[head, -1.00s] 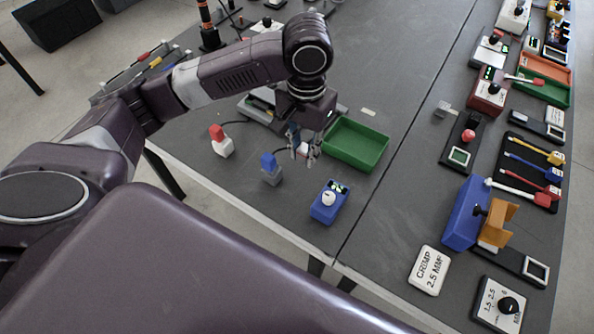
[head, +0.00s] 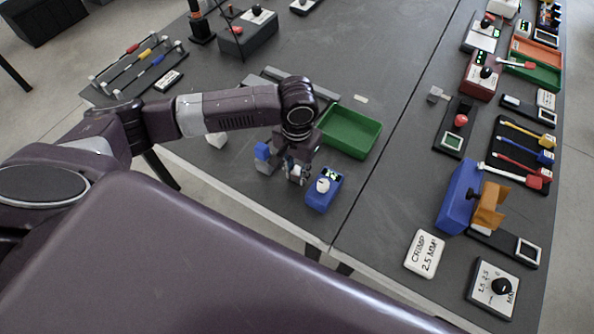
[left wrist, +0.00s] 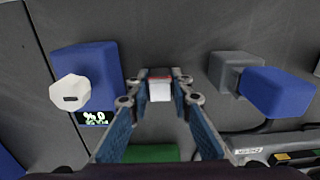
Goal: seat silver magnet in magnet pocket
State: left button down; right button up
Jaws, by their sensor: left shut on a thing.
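My left gripper (head: 296,176) points down over the table, between a blue box with a white knob and a blue-and-grey block. In the left wrist view, its blue-padded fingers (left wrist: 160,84) are closed on a small silver-white block with a red edge (left wrist: 160,90), which looks like the silver magnet. In the head view the gripper mostly hides this block. I cannot make out the magnet pocket in either view. My right gripper is not in view.
The blue knob box (head: 323,192) and the blue-and-grey block (head: 264,157) stand close on either side of the gripper. A green tray (head: 350,132) lies behind it. A white piece (head: 216,140) stands left, partly behind my arm. Bare table lies right of the tray.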

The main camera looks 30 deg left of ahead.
pick_arm(q)
jog(key=c, duration=1.7)
grip_release()
jog(key=shift+f, duration=0.1)
jog(key=shift+c, duration=0.2)
